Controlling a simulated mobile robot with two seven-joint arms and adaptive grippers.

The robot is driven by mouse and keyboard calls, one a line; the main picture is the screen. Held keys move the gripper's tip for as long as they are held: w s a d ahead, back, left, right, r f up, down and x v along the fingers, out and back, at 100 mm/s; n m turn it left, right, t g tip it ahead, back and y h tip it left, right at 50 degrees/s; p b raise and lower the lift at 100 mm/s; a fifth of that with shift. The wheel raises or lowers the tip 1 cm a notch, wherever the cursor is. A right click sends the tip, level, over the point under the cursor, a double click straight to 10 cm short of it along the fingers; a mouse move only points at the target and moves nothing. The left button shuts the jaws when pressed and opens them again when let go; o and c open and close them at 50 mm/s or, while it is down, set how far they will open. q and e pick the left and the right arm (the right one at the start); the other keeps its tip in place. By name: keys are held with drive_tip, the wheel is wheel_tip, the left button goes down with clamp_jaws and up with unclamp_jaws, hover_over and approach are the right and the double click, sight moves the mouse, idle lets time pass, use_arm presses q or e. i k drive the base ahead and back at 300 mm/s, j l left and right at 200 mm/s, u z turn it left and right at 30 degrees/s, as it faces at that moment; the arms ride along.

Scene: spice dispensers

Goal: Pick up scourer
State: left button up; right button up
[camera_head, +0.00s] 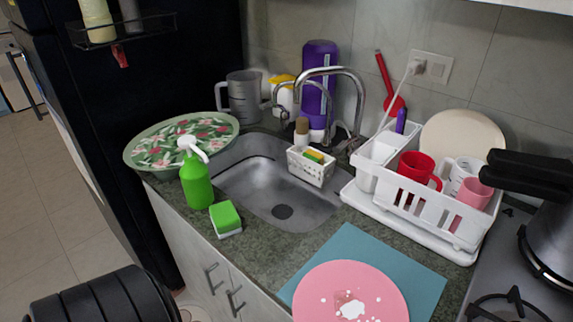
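A bright green scourer (225,217) with a pale lower layer lies on the dark stone counter at the front left of the sink. It sits just to the right of the green soap bottle, close to the counter's front edge. A second, smaller green and yellow sponge (314,156) sits in a white basket (311,170) at the back of the sink.
The green pump bottle (197,184) stands close beside the scourer. A floral tray (181,141) lies behind it. The sink (266,188) is right of it. A pink plate (350,296) rests on a blue mat (420,283). A white dish rack (425,222) stands right.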

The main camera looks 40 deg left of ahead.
sight(227, 222)
drive_tip(key=j+z, duration=0.3)
drive_tip(key=k+j+z, duration=0.15)
drive_tip(key=j+z, duration=0.2)
drive_tip(key=k+j+z, duration=0.15)
drive_tip(key=j+z, duration=0.15)
drive_tip(key=j, duration=0.15)
drive_tip(key=k+j+z, duration=0.4)
drive_tip(key=j+z, duration=0.2)
